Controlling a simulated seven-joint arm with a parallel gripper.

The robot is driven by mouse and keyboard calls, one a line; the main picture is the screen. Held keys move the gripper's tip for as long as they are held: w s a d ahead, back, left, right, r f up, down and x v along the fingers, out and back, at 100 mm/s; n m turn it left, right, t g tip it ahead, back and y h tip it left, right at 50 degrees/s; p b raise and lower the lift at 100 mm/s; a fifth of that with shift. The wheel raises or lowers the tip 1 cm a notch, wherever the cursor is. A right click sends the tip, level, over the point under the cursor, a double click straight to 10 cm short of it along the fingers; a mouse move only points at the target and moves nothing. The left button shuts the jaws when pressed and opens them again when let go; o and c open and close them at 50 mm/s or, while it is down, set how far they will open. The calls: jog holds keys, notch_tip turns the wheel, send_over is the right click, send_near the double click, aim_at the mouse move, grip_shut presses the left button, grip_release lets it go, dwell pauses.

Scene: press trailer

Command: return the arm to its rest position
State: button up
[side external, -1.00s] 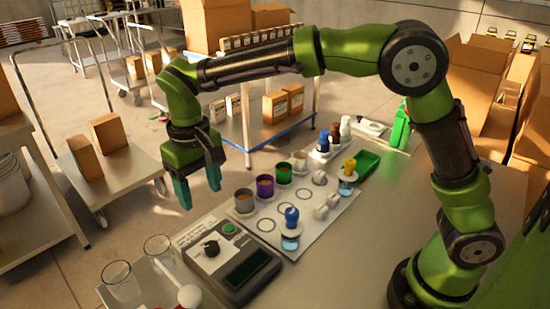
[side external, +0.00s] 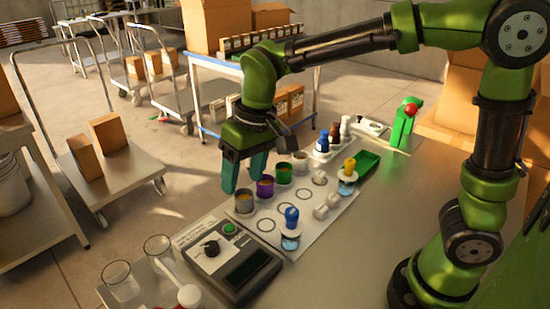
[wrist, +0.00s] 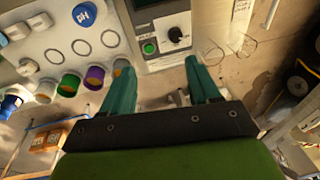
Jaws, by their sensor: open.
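My gripper (side external: 244,172) is open and empty, with two teal fingers pointing down. In the side external view it is in the air above the far-left end of the white mat, and its fingers overlap the row of paint cups in the picture. In the wrist view, my gripper (wrist: 165,85) shows nothing between its fingertips but the bench edge and part of the grey device. My green arm bends over the bench from its base at the right.
The white mat (side external: 262,252) holds several cups, a blue-capped bottle (side external: 291,216) and a yellow-capped bottle (side external: 349,166). A grey device (side external: 240,268) and clear beakers (side external: 120,280) stand at the front left. A green stand with a red ball (side external: 411,110) is at the back. Trolleys stand left.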

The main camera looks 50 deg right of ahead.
jog(key=s+d+r+m+t, duration=0.3)
jog(key=s+d+t, duration=0.2)
jog(key=s+d, duration=0.7)
jog(key=shift+s+m+t, duration=0.3)
jog(key=shift+m, duration=0.1)
